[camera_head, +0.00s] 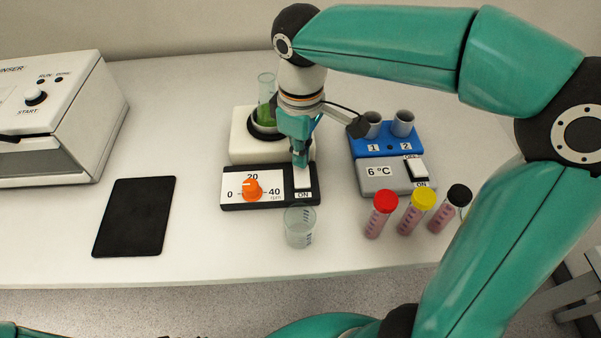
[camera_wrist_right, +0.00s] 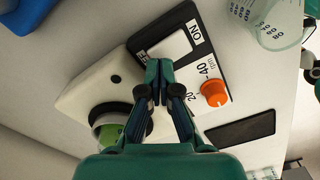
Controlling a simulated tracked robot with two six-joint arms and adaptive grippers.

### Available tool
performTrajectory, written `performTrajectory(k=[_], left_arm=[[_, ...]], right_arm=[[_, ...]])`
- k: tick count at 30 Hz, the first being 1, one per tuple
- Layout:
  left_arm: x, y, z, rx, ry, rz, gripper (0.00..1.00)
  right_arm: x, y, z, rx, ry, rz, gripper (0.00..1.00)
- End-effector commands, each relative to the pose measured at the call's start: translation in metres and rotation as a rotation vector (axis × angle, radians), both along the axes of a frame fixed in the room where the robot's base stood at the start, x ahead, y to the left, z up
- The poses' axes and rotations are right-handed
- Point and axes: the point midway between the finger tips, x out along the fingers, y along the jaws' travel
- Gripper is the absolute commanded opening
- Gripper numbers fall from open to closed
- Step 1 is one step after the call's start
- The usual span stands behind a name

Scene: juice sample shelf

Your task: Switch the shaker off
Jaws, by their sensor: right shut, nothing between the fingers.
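The shaker is a white block (camera_head: 243,140) with a black-framed front panel (camera_head: 232,205). A glass vessel with green liquid (camera_head: 265,108) stands in its round holder. The panel has an orange knob (camera_head: 252,189) with a 0–20–40 rpm scale and a white rocker switch (camera_head: 303,179) marked ON at its front end. My right gripper (camera_head: 300,162) points down, shut and empty, at the rear end of the switch. In the right wrist view its fingertips (camera_wrist_right: 158,68) cover part of the rear label beside the switch (camera_wrist_right: 172,47). I cannot tell whether they touch it. My left gripper is not in view.
A clear beaker (camera_head: 300,228) stands just in front of the panel. Right are a blue-grey 6 °C cooler (camera_head: 378,180) and tubes with red (camera_head: 385,201), yellow (camera_head: 424,199) and black (camera_head: 459,195) caps. A black pad (camera_head: 134,217) and a white machine (camera_head: 75,130) are left.

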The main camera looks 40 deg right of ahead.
Motion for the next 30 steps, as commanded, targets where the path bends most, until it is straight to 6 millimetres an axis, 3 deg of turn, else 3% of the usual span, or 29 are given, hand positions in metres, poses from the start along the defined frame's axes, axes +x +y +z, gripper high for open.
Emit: performTrajectory(k=[30], left_arm=[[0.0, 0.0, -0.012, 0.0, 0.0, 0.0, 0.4]], right_arm=[[0.0, -0.001, -0.016, 0.0, 0.0, -0.002, 0.0]])
